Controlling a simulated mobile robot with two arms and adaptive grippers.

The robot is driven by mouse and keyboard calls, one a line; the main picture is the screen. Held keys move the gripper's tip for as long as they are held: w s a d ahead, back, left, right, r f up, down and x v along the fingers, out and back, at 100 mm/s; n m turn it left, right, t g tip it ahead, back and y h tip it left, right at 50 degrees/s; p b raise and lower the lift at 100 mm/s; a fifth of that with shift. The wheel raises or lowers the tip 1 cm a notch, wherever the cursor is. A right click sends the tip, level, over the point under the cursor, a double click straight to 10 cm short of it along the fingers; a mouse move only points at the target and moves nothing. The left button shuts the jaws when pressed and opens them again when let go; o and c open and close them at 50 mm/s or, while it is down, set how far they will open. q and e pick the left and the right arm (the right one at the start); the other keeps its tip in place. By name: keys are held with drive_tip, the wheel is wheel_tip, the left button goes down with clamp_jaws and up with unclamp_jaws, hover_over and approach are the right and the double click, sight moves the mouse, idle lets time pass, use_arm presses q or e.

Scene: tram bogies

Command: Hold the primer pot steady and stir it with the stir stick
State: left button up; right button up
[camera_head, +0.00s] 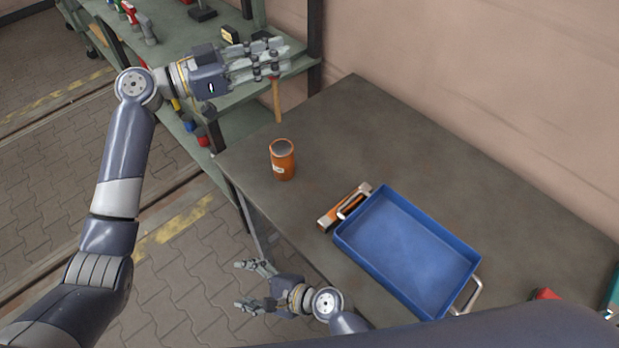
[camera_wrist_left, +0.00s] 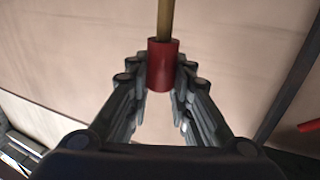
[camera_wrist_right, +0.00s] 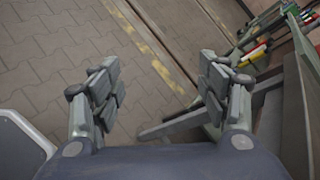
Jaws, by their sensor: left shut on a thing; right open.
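The primer pot (camera_head: 283,160) is an orange can with a pale label and a grey top. It stands upright on the dark table near its left corner. My left gripper (camera_head: 274,66) is above and behind the pot, over the green shelf's end. It is shut on the stir stick's red grip, and the wooden stick (camera_head: 278,102) hangs down, apart from the pot. The left wrist view shows the red grip (camera_wrist_left: 162,66) between the fingers. My right gripper (camera_head: 243,286) is open and empty, low beside the table's front edge. The right wrist view shows its spread fingers (camera_wrist_right: 160,95).
A blue tray (camera_head: 372,200) with metal handles lies on the table right of the pot. An orange and grey box (camera_head: 345,207) sits beside it. The green shelf unit (camera_head: 180,32) with tools stands at the back left. The table behind the tray is clear.

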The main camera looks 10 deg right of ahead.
drive_tip(key=w+d+r+m+t, duration=0.1)
drive_tip(key=w+d+r+m, duration=0.1)
drive_tip(key=w+r, duration=0.1)
drive_tip(key=w+d+r+m+t, duration=0.1)
drive_tip(key=w+d+r+m, duration=0.1)
drive_tip(key=w+r, duration=0.1)
drive_tip(key=w+d+r+m+t+h, duration=0.1)
drive_tip(key=w+d+r+m, duration=0.1)
drive_tip(key=w+r, duration=0.1)
drive_tip(key=shift+w+d+r, duration=0.2)
drive_tip(key=shift+w, duration=0.25)
drive_tip(key=shift+w+d+r, duration=0.15)
drive_tip(key=shift+w+r, duration=0.05)
drive_tip(key=shift+w, duration=0.25)
drive_tip(key=m+t+h, duration=0.3)
drive_tip(key=m, duration=0.5)
approach(288, 166)
drive_tip(key=shift+w+a+f, duration=0.2)
drive_tip(key=shift+w+f, duration=0.05)
drive_tip(key=shift+w, duration=0.35)
drive_tip(key=shift+g, duration=0.3)
drive_tip(key=x, duration=1.2)
drive_tip(key=shift+d, duration=0.15)
